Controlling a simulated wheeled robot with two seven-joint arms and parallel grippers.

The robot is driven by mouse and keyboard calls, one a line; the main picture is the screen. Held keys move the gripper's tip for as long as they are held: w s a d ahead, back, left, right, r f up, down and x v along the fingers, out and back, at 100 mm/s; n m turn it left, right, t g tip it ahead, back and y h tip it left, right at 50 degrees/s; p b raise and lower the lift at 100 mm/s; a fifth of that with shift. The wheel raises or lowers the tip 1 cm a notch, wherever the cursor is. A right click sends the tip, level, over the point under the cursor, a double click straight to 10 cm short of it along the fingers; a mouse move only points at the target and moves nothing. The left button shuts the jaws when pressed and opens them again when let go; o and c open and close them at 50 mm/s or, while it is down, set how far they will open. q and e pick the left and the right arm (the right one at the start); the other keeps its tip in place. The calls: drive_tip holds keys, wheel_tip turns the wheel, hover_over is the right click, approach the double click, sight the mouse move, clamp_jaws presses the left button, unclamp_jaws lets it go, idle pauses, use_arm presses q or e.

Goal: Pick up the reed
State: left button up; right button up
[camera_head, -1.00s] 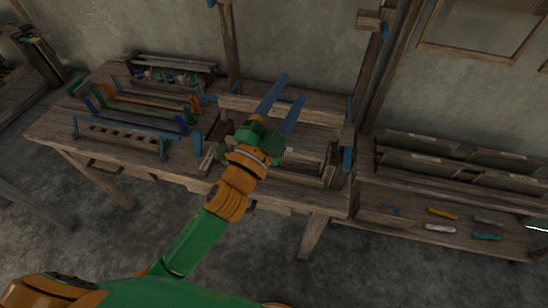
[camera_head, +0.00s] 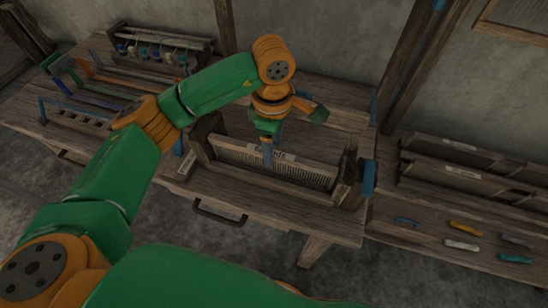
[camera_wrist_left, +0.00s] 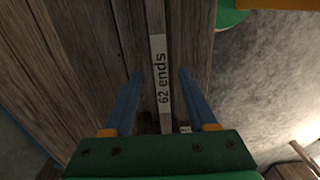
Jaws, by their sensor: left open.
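The reed (camera_head: 305,175) is a long comb of fine pale teeth with a wooden top bar. It stands upright between two wooden end posts on the workbench in the head view. In the left wrist view its top bar (camera_wrist_left: 157,45) runs up the picture and carries a white label reading "62 ends". My left gripper (camera_head: 267,152) points down over the reed near its label. In the left wrist view the two blue fingers of the open gripper (camera_wrist_left: 160,74) lie on either side of the bar, with gaps to both. My right gripper is not in view.
Wooden end posts (camera_head: 348,180) flank the reed. A dark drawer handle (camera_head: 219,214) is on the bench's front. Racks with coloured parts (camera_head: 160,47) stand at the left. Shelves with labelled boards (camera_head: 462,180) and several small coloured tools are at the right.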

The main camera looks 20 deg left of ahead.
sight(271, 172)
use_arm(q)
drive_tip(key=f, duration=0.1)
drive_tip(key=p, duration=0.1)
drive_tip(key=f, duration=0.1)
drive_tip(key=shift+s+a+f+p, duration=0.3)
drive_tip(key=shift+f, duration=0.05)
drive_tip(key=f, duration=0.3)
drive_tip(key=shift+w, duration=0.3)
drive_tip(key=shift+s, duration=0.1)
clamp_jaws()
